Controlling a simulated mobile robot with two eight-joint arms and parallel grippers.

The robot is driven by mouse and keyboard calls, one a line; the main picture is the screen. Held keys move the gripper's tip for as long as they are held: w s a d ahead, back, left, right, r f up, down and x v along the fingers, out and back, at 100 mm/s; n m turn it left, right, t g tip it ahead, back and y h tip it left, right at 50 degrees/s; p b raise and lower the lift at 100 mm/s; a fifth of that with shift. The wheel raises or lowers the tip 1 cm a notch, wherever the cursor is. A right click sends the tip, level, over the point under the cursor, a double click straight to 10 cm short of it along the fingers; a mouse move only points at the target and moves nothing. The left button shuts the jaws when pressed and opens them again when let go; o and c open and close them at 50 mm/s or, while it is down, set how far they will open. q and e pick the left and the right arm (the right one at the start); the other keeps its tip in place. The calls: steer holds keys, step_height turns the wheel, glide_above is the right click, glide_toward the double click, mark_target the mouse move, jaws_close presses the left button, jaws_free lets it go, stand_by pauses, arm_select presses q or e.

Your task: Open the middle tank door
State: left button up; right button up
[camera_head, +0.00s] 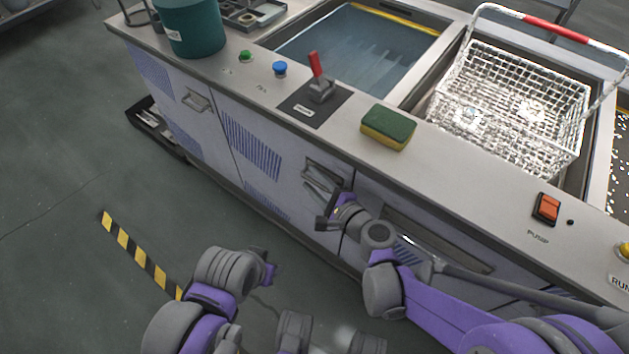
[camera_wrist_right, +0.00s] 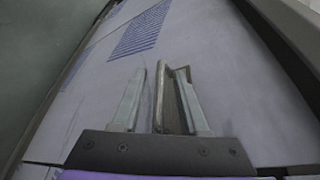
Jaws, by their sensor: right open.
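The middle tank door (camera_head: 270,172) is a pale panel with blue vent slots, and it sits closed in the tank's front. Its metal handle (camera_head: 325,172) is near the door's upper right corner. My right gripper (camera_head: 318,196) is at this handle, with its fingers partly hidden by my wrist. In the right wrist view, my right gripper (camera_wrist_right: 160,98) is open, and the handle (camera_wrist_right: 168,98) lies between its two fingers, nearer the right one. I cannot tell whether they touch. My left arm (camera_head: 230,272) is low in the head view; its gripper is not visible.
The counter above carries a red lever (camera_head: 316,68), a green-yellow sponge (camera_head: 388,127), a teal bucket (camera_head: 192,25) and an orange pump switch (camera_head: 547,207). A wire basket (camera_head: 512,100) stands at the right. Floor left of the tank is mostly clear, with striped tape (camera_head: 138,255).

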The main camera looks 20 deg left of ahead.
jaws_close()
stand_by(1.4)
